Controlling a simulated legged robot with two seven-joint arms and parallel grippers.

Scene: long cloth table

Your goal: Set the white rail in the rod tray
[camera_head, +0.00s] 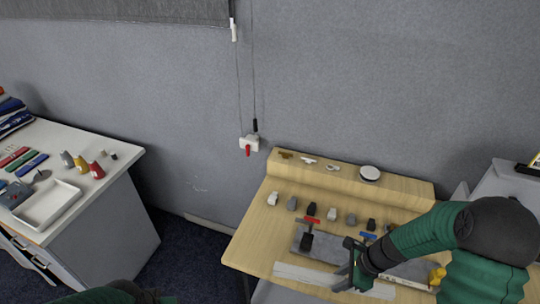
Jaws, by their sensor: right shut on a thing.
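A long white rail (305,274) lies along the front part of the wooden table. My right gripper (347,279) is over it and shut on it, with its jaws hiding part of the rail. I cannot tell whether the rail is lifted off the wood. A long grey tray (322,256) lies just behind the rail, partly hidden by my right arm; I cannot tell for sure that it is the rod tray. A shallow white tray (64,190) stands on the left desk. My left gripper is not in view; only a bit of green arm shows at the bottom left.
A red-topped tool (308,236) and a blue-topped tool (368,238) stand at the grey tray. Several small blocks stand behind it, and a raised wooden shelf (405,187) runs along the back. A yellow object (437,275) is at the right. A floor gap separates the desks.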

